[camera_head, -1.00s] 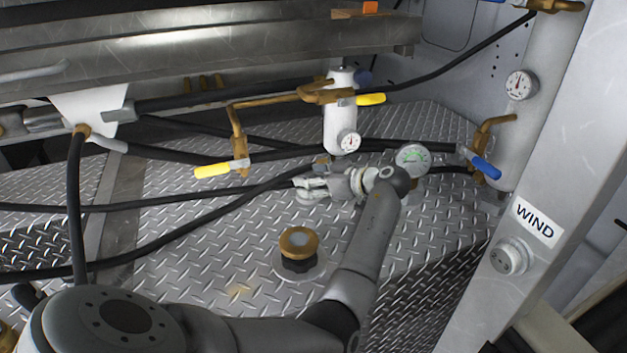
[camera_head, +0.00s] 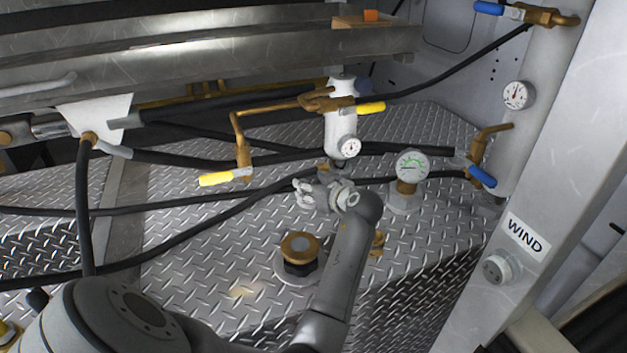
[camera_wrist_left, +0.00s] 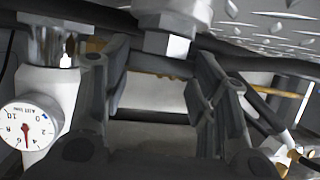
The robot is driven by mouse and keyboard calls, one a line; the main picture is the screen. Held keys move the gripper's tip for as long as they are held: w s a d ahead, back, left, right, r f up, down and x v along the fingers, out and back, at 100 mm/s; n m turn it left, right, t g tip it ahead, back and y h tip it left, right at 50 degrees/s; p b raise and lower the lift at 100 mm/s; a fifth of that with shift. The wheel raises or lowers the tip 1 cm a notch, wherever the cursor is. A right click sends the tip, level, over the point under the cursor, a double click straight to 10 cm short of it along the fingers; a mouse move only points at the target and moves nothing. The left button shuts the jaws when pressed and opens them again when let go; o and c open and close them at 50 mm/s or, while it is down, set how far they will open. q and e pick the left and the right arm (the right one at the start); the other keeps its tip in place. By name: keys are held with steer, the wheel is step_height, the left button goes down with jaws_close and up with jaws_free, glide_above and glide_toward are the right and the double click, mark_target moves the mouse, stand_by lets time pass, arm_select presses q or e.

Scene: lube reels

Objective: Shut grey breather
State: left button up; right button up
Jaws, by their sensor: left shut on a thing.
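My left gripper (camera_head: 308,190) is in the head view above the diamond-plate deck, just below the white cylinder with a gauge. In the left wrist view its two fingers (camera_wrist_left: 158,88) stand either side of a grey metal hex fitting (camera_wrist_left: 168,22), which looks like the grey breather. The gripper is shut on it. The fitting's lower end shows between the fingers and its top runs out of the picture. In the head view my gripper and wrist largely hide it. My right gripper is not in view.
A white cylinder (camera_head: 340,115) stands close behind the gripper. A brass-topped cap (camera_head: 299,245) stands in front on the deck (camera_head: 215,270). Black hoses (camera_head: 200,205) cross to the left, with yellow-handled (camera_head: 216,179) and blue-handled (camera_head: 482,176) valves nearby.

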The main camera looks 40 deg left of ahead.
arm_select(q)
steer(key=shift+s+m+t+h+p, duration=0.15)
steer(key=shift+m+t+h+p, duration=0.45)
steer(key=shift+m+t, duration=0.3)
steer(key=shift+c, duration=0.2)
steer(key=shift+o, duration=0.2)
steer(key=o, duration=1)
step_height(320, 180, up, 10)
steer(key=shift+f, duration=0.1)
